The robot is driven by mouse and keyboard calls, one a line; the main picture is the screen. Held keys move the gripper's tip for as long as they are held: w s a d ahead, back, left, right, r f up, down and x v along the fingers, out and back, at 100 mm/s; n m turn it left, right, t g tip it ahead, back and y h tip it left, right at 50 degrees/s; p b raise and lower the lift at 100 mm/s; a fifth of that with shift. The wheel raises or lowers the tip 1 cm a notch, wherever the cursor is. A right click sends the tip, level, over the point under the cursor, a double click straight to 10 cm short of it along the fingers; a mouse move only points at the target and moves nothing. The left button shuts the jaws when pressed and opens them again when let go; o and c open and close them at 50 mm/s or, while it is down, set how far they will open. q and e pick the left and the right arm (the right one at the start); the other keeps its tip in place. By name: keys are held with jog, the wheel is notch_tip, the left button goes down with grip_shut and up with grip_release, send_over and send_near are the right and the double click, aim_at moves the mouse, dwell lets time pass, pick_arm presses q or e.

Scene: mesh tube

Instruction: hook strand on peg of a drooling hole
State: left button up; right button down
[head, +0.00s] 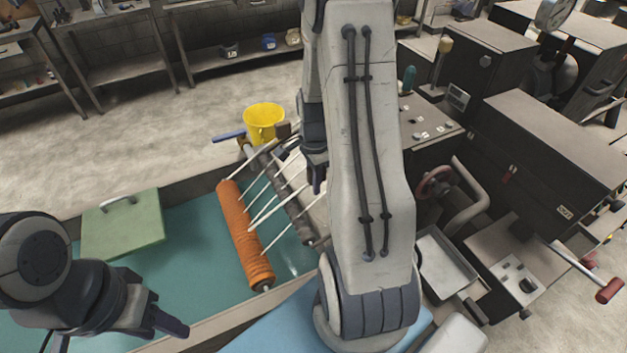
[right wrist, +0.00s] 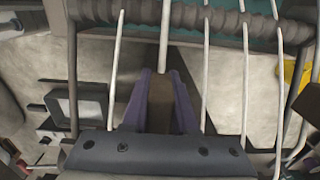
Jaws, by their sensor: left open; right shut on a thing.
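An orange roller (head: 243,232) lies slantwise over the teal trough. Several white strands (head: 272,203) run from it towards a dark ribbed bar (head: 297,212), which also shows across the top of the right wrist view (right wrist: 195,17). My right gripper (head: 316,182) is beside the dark bar, partly hidden by its arm. In the right wrist view its purple fingers (right wrist: 162,80) are shut on one pale strand (right wrist: 165,38); other strands pass on both sides. My left gripper (head: 170,326) is open and empty at the lower left. I cannot make out individual pegs or a drooling hole.
A yellow bucket (head: 264,120) stands behind the rollers. Dark machines (head: 545,135) and a metal tray (head: 447,265) crowd the right. The trough's front left (head: 190,285) is clear.

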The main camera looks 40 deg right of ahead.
jog(key=shift+f, duration=0.35)
jog(key=c, duration=0.6)
grip_release()
jog(key=shift+r, duration=0.1)
notch_tip(320, 180, up, 10)
jog(key=shift+r+b, duration=0.2)
jog(key=shift+b, duration=0.75)
jog(key=s+a+r+n+b, duration=0.1)
jog(key=s+a+n, duration=0.1)
jog(key=a+n, duration=0.65)
jog(key=s+a+r+n, duration=0.1)
jog(key=a+n, duration=0.5)
jog(key=a, duration=0.6)
jog(key=s+a+f+n, duration=0.1)
jog(key=s+a+n, duration=0.9)
jog(key=s+n, duration=0.3)
jog(key=shift+s+a+n+y+b, duration=0.15)
jog(key=shift+n+y+b, duration=0.2)
jog(key=shift+y, duration=0.05)
